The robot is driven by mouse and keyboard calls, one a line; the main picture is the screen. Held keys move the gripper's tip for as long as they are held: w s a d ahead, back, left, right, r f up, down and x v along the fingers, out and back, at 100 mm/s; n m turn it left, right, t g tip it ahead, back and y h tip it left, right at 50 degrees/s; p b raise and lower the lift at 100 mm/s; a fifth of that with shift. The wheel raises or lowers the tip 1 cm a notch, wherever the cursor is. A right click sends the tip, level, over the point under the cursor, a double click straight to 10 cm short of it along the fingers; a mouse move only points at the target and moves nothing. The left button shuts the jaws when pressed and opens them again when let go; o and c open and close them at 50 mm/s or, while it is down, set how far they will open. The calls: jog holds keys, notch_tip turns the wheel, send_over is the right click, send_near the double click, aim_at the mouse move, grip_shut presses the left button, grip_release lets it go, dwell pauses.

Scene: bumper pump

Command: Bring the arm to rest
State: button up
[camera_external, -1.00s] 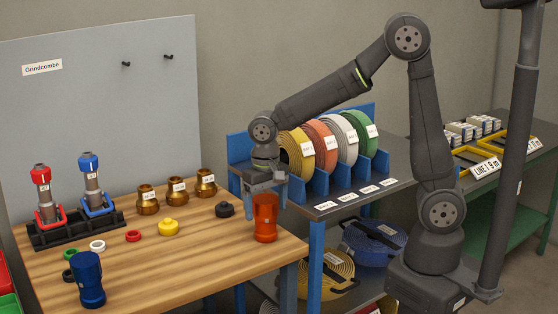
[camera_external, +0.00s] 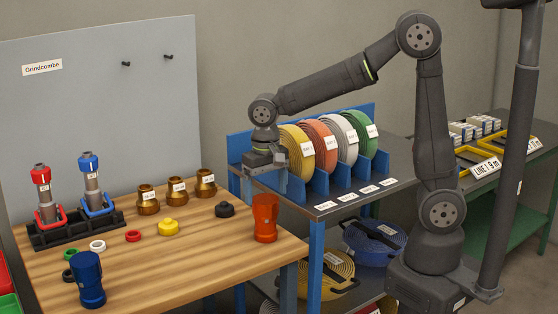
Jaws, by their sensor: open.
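My gripper (camera_external: 264,178) hangs from the arm above the back right part of the wooden table (camera_external: 205,252), near the left end of the hose rack. It points down, is open and holds nothing that I can see. An orange-red cup-shaped piece (camera_external: 265,219) stands upright on the table below it, apart from the fingers. My arm reaches left from its base at the right, with the elbow raised high.
A blue rack (camera_external: 318,182) with yellow, orange, white and green hose coils stands close to the gripper's right. Brass couplings (camera_external: 177,191), small coloured rings, a blue piece (camera_external: 88,279) and two nozzles in a black holder (camera_external: 80,233) stand on the table.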

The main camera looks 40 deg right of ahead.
aim_at(267, 214)
notch_tip(267, 214, down, 7)
jog(key=shift+f, duration=0.15)
notch_tip(267, 214, up, 28)
jog(key=w+d+m, duration=0.2)
jog(key=w+d, duration=0.1)
jog(key=d, duration=0.7)
jog(key=w+d+m, duration=0.3)
jog(key=d, duration=0.7)
jog(key=w+d+m, duration=0.2)
jog(key=w+d, duration=0.1)
jog(key=d, duration=0.7)
jog(key=shift+w, duration=0.4)
jog(key=shift+o, duration=0.2)
jog(key=shift+f, duration=0.1)
